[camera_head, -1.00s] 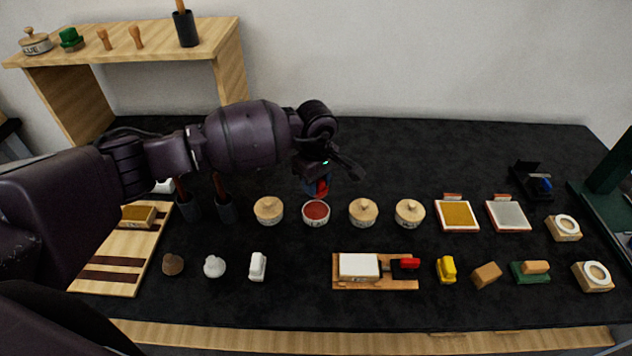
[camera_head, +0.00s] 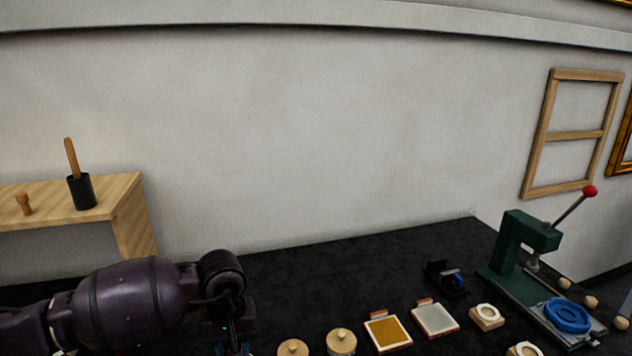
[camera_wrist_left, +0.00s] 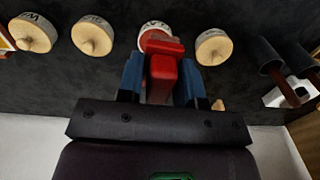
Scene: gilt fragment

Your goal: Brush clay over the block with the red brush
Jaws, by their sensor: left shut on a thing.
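My left gripper (camera_wrist_left: 160,78) has its blue fingers shut on the red brush (camera_wrist_left: 162,70). In the left wrist view the brush is over or in front of the open clay pot (camera_wrist_left: 153,28), whose white lettered rim shows behind it. I cannot tell whether the bristles touch the clay. In the head view only my left wrist shows at the bottom edge, and the brush and pot are out of frame. The white block is not in view now. My right gripper is not in view.
Lidded pots (camera_wrist_left: 93,36) stand on both sides of the clay pot, with dark cups (camera_wrist_left: 270,57) beyond. In the head view, a gold pad (camera_head: 388,331), a grey pad (camera_head: 434,319) and a green press (camera_head: 524,240) stand to the right.

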